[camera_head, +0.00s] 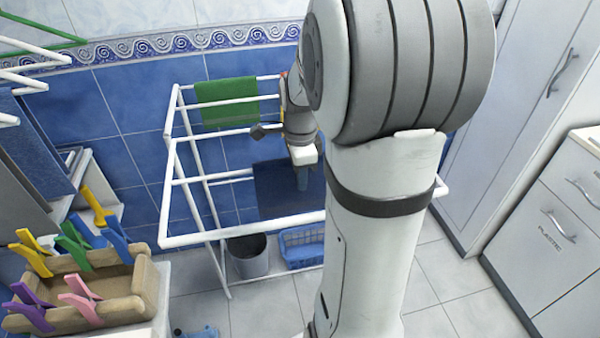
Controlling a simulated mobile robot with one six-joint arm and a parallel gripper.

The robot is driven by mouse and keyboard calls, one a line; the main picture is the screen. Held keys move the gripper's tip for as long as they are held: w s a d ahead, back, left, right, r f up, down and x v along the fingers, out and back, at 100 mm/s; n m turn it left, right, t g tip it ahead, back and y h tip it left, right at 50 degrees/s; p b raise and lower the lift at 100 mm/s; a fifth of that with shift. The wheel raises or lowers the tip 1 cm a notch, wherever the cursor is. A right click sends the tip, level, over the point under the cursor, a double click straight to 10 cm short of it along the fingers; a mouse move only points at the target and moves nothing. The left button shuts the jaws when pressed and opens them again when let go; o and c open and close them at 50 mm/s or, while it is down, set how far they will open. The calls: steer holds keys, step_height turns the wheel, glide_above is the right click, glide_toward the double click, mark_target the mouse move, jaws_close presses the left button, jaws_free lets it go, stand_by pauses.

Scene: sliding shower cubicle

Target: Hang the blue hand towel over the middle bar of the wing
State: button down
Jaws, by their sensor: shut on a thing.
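The blue hand towel (275,194) is dark blue and hangs flat among the white bars of the drying rack's wing (215,180). My gripper (303,178) points down and is shut on the towel near its right upper edge. The towel's right part is hidden behind my gripper and arm. A middle bar (222,177) runs in from the left and passes out of sight at the towel. I cannot tell whether the towel touches the bar or lies over it.
A green towel (227,101) hangs over the far bar. A grey bucket (247,256) and a blue basket (301,246) stand on the floor below the wing. A box of coloured clothes pegs (80,292) is at lower left. Cabinets (555,235) stand at right.

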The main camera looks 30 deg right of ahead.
steer(key=c, duration=1.1)
jaws_free()
steer(key=shift+r, duration=0.1)
step_height(320, 180, up, 8)
steer(key=shift+f+p, duration=0.15)
steer(key=shift+p, duration=0.25)
steer(key=s+a+n+p, duration=0.1)
steer(key=s+a+n, duration=0.3)
steer(key=n, duration=0.2)
steer(key=s+a+r+n+t+p, duration=0.1)
steer(key=s+a+n+p, duration=0.1)
steer(key=n, duration=0.5)
steer(key=s+a+r+n+t+p, duration=0.1)
steer(key=s+a+n, duration=0.4)
steer(key=a+n, duration=0.1)
steer(key=shift+s+a+r+n, duration=0.2)
steer(key=shift+s+n, duration=0.1)
steer(key=shift+n, duration=0.3)
steer(key=shift+s+a+f+n+t, duration=0.15)
steer(key=shift+s+n+t, duration=0.15)
steer(key=shift+n, duration=0.2)
